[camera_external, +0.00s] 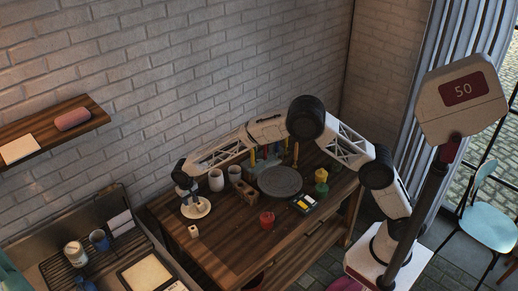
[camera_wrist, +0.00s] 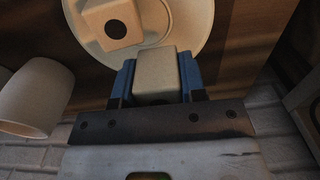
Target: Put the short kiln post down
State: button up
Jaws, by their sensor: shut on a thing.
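My gripper (camera_wrist: 157,80) has blue fingers and is shut on a cream square-ended post, which I take to be the short kiln post (camera_wrist: 156,68). In the wrist view the post's end shows between the fingers, in front of a pale round plate (camera_wrist: 183,28). Another cream block (camera_wrist: 99,14) with a dark round hole overlaps the plate in this view. In the external view my gripper (camera_external: 189,195) is low over the plate (camera_external: 201,211) at the table's left end. The held post is hard to make out there, and I cannot tell whether it touches the plate.
A small cream block (camera_external: 194,231) stands on the table in front of the plate. Two pale cups (camera_external: 216,181) and a brown holed block (camera_external: 244,193) are to the right. A grey disc (camera_external: 280,181), red pot (camera_external: 267,220) and paint set (camera_external: 305,202) lie farther right. The front-middle table is clear.

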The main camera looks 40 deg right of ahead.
aim_at(190, 204)
jog(key=shift+f, duration=1.55)
jog(key=shift+f, duration=0.2)
jog(key=o, duration=1)
jog(key=shift+r, duration=6.2)
